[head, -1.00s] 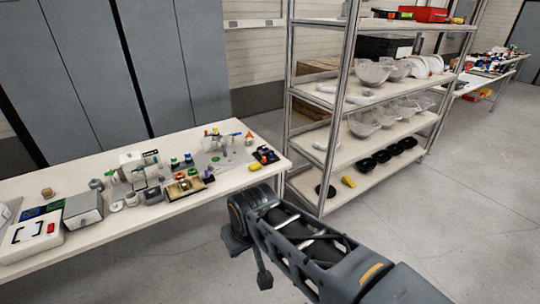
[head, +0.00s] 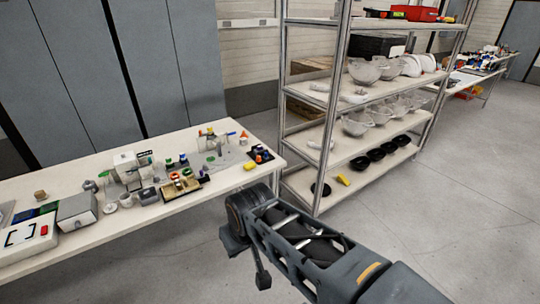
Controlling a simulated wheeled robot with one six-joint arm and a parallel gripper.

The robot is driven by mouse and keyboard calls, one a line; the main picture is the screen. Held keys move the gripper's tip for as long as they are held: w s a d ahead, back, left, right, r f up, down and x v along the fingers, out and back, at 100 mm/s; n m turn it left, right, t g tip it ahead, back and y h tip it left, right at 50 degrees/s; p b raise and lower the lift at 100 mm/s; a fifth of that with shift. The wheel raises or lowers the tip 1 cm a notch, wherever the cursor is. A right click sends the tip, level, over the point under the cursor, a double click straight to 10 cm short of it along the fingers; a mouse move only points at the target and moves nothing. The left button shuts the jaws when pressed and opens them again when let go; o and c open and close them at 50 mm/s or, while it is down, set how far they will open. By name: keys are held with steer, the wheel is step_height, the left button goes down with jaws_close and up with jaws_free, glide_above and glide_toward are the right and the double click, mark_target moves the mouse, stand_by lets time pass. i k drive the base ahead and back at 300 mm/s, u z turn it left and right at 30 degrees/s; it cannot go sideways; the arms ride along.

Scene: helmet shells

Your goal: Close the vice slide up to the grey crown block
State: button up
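Small items crowd the white table at left, too small for me to make out the vice slide with certainty. A small grey block (head: 149,196) stands near the table's front edge, and I cannot tell whether it is the crown block. Beside it is a tan tray with dark parts (head: 181,188). My arm reaches in from the lower right and ends in front of the table. Dark prong-like parts at its end (head: 248,258) hang over the floor, clear of the table items. I cannot tell whether these are gripper fingers, and nothing is seen held.
A metal shelf rack (head: 327,130) with clear bowls and black shells stands right of the table (head: 100,244). A grey box (head: 77,212) and a white device (head: 28,238) sit at the table's left end. Open floor (head: 440,230) lies at right.

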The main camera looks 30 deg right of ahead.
mark_target(264, 154)
steer(key=z, duration=0.5)
steer(key=k, duration=1.2)
steer(key=z, duration=0.8)
steer(key=i, duration=1.75)
steer(key=u, duration=1.35)
steer(key=i, duration=0.6)
steer(key=u, duration=0.7)
